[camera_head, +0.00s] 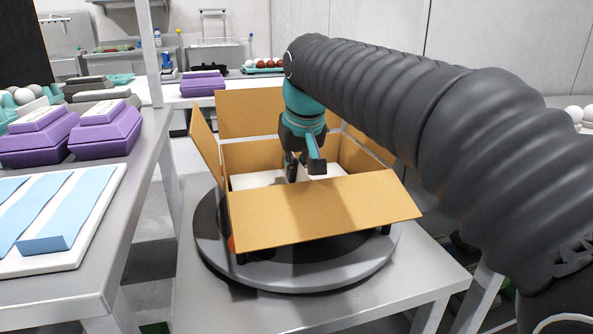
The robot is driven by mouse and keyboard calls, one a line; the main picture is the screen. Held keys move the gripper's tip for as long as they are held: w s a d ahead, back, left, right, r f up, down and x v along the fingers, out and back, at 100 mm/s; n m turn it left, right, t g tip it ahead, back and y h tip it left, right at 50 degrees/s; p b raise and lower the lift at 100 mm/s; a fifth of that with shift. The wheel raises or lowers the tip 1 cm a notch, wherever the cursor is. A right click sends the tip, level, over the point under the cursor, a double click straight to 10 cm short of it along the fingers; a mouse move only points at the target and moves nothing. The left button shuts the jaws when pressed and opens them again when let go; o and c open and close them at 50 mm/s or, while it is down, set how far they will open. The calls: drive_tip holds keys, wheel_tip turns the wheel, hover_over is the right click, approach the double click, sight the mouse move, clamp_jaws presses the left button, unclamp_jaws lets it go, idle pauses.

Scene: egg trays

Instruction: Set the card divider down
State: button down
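A white flat sheet, which looks like the card divider (249,181), lies level inside the open cardboard box (320,212). The box's raised front flap hides its near part. My gripper (302,172) points down into the box, over the middle of the sheet. Its dark fingertips reach down close to the white surface. I cannot tell whether they touch or grip the sheet. What lies under the sheet is hidden.
The box stands with flaps spread on a round grey turntable (215,258) on a metal table (195,310). Purple egg cartons (107,134) and a white board with blue strips (100,215) are on the left counter. A tray of eggs (263,66) stands behind.

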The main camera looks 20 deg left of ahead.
drive_tip(key=shift+f+b, duration=0.3)
drive_tip(key=shift+f, duration=0.3)
drive_tip(key=c, duration=1.3)
unclamp_jaws()
drive_tip(key=p+v, duration=0.1)
drive_tip(key=v, duration=0.5)
drive_tip(key=p+v, duration=0.2)
drive_tip(key=v, duration=0.5)
drive_tip(key=shift+w+a+r, duration=0.2)
